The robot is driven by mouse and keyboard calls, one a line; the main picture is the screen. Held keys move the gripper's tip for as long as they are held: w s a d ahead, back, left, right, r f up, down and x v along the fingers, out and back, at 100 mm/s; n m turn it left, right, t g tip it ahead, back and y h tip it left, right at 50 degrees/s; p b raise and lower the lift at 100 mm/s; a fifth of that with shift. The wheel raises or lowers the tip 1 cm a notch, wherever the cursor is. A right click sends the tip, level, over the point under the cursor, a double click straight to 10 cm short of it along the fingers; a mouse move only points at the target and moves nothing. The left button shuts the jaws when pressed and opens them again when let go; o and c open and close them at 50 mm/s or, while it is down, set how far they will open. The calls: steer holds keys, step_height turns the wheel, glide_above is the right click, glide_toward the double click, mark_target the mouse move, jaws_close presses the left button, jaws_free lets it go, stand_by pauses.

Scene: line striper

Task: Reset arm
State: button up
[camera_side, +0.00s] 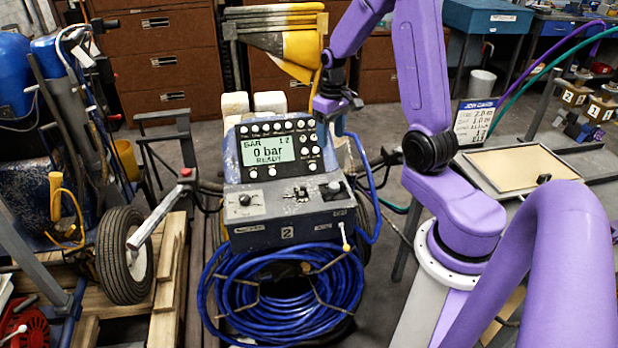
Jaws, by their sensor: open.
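My gripper (331,118) hangs at the upper right corner of the line striper's control panel, in front of the yellow part behind it. It is small and dark here, and its fingertips are hard to make out. I see nothing held in it. The line striper's console (287,215) stands in the middle, marked 2. Its lit display (268,152) reads "0 bar" and "READY". A knob (244,199) and small levers sit on the lower panel. I cannot tell whether my gripper touches the console.
A coiled blue hose (283,322) hangs below the console. A wheeled machine (124,255) on a wooden pallet stands at left. A bench with a tray (520,171) and a job card (474,124) is at right. Brown drawer cabinets (160,60) line the back.

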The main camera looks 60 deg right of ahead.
steer(key=s+a+r+n, duration=0.2)
steer(key=s+a+n, duration=0.15)
steer(key=a, duration=0.55)
steer(key=s+a+r+n, duration=0.2)
steer(key=a+r+n, duration=0.15)
steer(key=a, duration=0.55)
steer(key=s+a+n, duration=0.3)
steer(key=s+n, duration=0.1)
steer(key=s, duration=0.4)
steer(key=s+a+r+n, duration=0.1)
steer(key=s+a+n, duration=0.2)
steer(key=s, duration=0.6)
steer(key=shift+a+r+n, duration=0.3)
steer(key=shift+n, duration=0.1)
